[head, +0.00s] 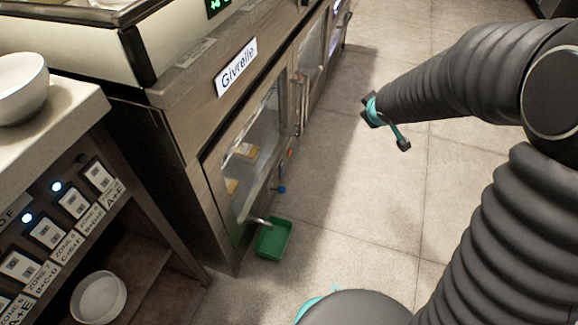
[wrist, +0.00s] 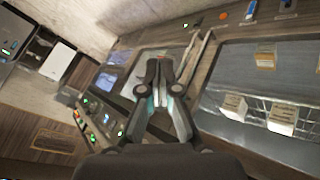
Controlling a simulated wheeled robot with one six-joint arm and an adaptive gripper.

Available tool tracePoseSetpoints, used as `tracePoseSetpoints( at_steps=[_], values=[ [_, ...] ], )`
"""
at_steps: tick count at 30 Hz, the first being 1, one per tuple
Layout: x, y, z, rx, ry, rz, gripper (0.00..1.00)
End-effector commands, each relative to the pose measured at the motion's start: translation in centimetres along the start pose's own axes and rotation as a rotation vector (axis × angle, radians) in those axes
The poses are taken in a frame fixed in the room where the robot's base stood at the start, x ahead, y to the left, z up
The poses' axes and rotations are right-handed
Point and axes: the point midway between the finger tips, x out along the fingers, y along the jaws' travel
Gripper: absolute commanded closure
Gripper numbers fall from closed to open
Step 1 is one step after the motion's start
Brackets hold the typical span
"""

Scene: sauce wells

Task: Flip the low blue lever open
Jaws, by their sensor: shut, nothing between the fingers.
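The low blue lever (head: 282,189) shows as a small blue knob low on the front of the glass-doored cabinet (head: 190,150) in the head view. It is near the bottom of the door's right side, above the green tray. Its exact angle is too small to tell. My gripper (head: 389,127) hangs over the floor, to the right of the lever and well apart from it. In the wrist view my gripper (wrist: 162,75) has its fingers together, with nothing held.
A green tray (head: 273,252) lies on the floor beneath a short spout (head: 258,221). An orange part (head: 290,152) sits above the lever. A counter with bowls and a labelled panel (head: 60,215) stands at left. The tiled floor between gripper and cabinet is clear.

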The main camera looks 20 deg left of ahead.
Motion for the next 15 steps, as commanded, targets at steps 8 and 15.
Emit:
tracePoseSetpoints(
  at_steps=[8, 15],
  values=[
    [11.4, -12.2, -2.0, -0.260, 0.135, -0.280, 1.00],
    [16.5, -22.4, -0.6, -0.406, 0.216, -0.525, 1.00]
  ],
)
